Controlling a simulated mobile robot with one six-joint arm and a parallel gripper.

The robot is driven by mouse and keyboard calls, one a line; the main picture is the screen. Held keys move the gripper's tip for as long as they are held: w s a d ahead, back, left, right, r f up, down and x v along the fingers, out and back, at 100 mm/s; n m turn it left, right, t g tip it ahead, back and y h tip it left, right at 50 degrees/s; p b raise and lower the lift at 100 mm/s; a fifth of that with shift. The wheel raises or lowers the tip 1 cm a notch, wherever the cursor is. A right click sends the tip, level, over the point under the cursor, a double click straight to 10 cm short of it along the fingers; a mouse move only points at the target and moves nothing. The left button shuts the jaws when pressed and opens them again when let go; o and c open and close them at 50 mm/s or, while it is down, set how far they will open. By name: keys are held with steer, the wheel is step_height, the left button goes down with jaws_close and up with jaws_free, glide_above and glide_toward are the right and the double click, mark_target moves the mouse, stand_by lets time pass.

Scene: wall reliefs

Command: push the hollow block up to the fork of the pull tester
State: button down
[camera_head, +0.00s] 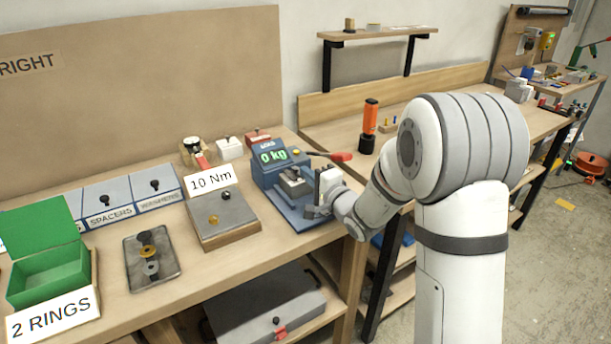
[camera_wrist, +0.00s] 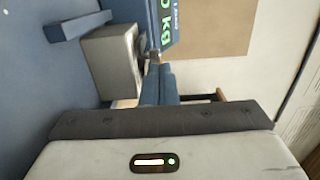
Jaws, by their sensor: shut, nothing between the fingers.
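The pull tester (camera_head: 268,157) is a blue device with a green "0 kg" display and a blue base plate, on the bench's right end. The grey hollow block (camera_head: 293,183) sits on it in front of the display; in the wrist view the block (camera_wrist: 112,62) is a silvery box beside my fingers. The fork is not clearly seen; a small grey part (camera_wrist: 153,55) shows near the fingertips.
A red-handled lever (camera_head: 340,157) sticks out right of the tester. A wooden block with a metal plate and "10 Nm" sign (camera_head: 222,216) stands to the left. A dark tray (camera_head: 152,262) and green box (camera_head: 45,265) are farther left. An orange-black tool (camera_head: 369,125) stands on the bench behind.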

steer(key=shift+a, duration=0.75)
steer(key=shift+r, duration=0.1)
